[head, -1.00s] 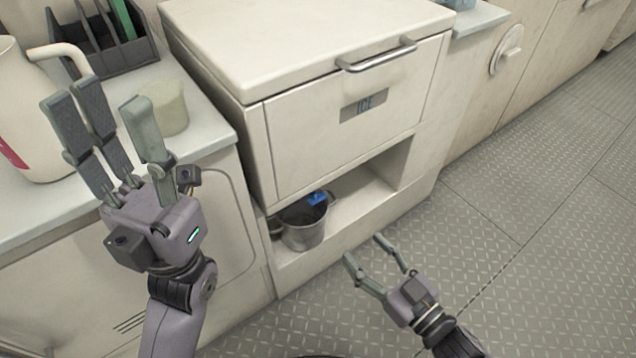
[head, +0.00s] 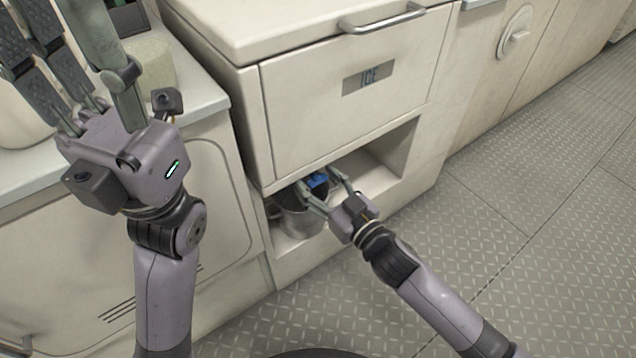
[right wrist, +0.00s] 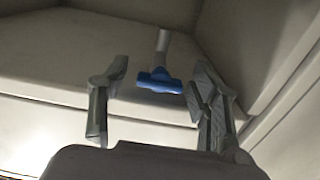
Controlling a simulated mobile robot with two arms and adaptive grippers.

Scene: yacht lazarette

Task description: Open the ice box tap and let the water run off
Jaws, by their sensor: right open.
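The ice box (head: 350,110), a cream chest with an "ICE" label, has an open recess under its front. The tap's blue handle (head: 318,180) shows inside the recess, and a steel pot (head: 300,224) stands below it. In the right wrist view the blue handle (right wrist: 160,82) hangs from a pale stem between and beyond the open fingers, with no contact visible. No water is visible. My left gripper (head: 62,60) is raised at the left, fingers spread, its tips cut off.
A counter (head: 215,95) with a pale green block (head: 155,65) lies behind my left gripper. The recess walls and the ice box's underside close in around my right gripper. The patterned floor (head: 530,200) at the right is clear.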

